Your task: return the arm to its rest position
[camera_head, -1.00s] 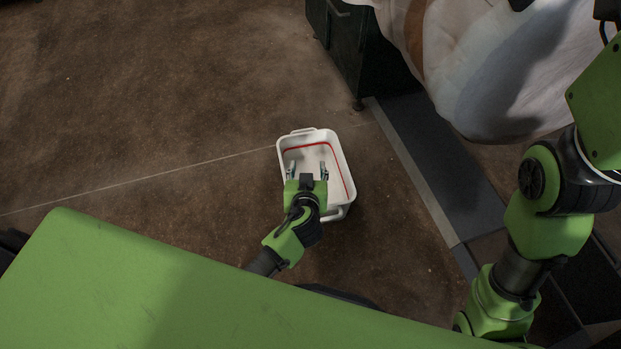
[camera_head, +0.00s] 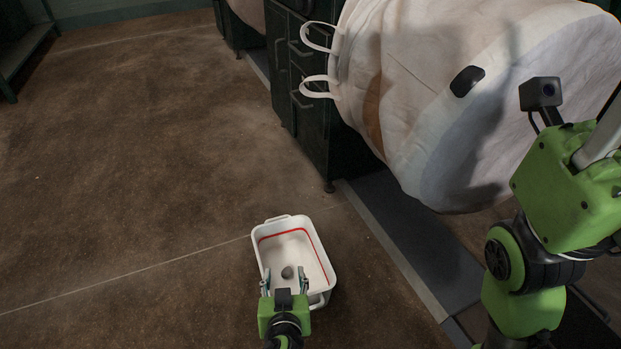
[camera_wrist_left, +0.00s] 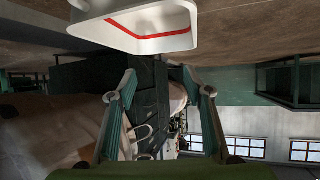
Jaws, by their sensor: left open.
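My left gripper (camera_head: 285,280) is open, its two fingers spread, at the near end of the white bin (camera_head: 274,221) in the head view. Nothing shows held between the fingers. In the left wrist view the open fingers (camera_wrist_left: 160,73) show empty, with the bin (camera_wrist_left: 88,8) at the top of the picture. My right arm (camera_head: 560,190) is at the right; its fingers do not show.
A large white bulk bag (camera_head: 420,110) with loops hangs at the upper right, close to my right arm. A dark green cabinet (camera_head: 303,130) stands behind it. A grey floor strip (camera_head: 410,235) runs right of the bin. Floor at the left is clear.

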